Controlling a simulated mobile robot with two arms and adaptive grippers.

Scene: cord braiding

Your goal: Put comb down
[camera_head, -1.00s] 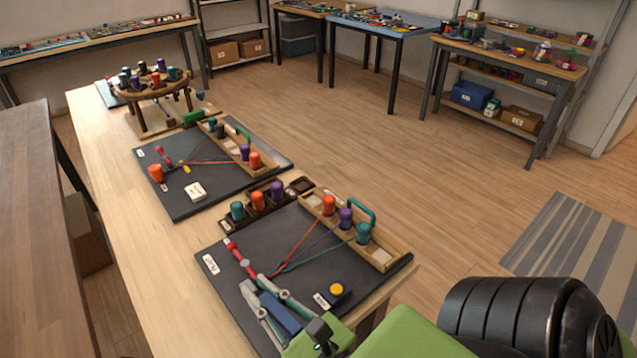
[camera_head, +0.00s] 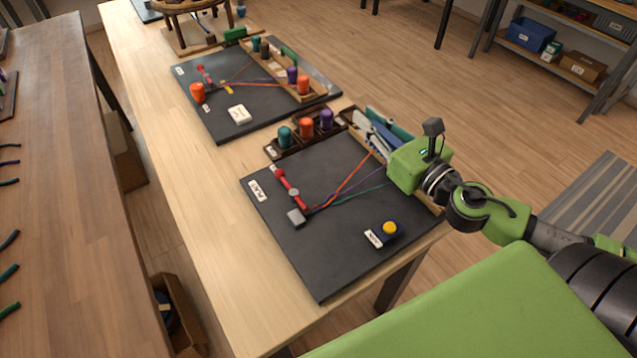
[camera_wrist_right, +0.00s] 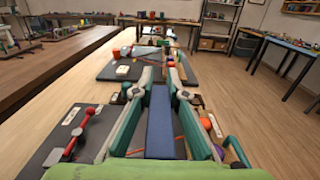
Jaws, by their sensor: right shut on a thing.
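My right gripper (camera_head: 368,124) is over the wooden bobbin rack (camera_head: 432,206) at the right of the near black board. The wrist view also shows it, with teal and grey fingers on both sides of a flat blue bar (camera_wrist_right: 160,125). This bar appears to be the comb, held lengthwise between the fingers; I cannot make out teeth. Whether its far end touches anything is unclear. My gripper and wrist hide most of the rack and its bobbins. My left gripper is not in view.
The near black board (camera_head: 300,235) carries a red clamp bar (camera_head: 290,187), stretched cords and a yellow button (camera_head: 390,228). Behind it stands a dark tray (camera_head: 283,154) with several bobbins. A second braiding board (camera_head: 220,105) is farther back. The table's left side is bare.

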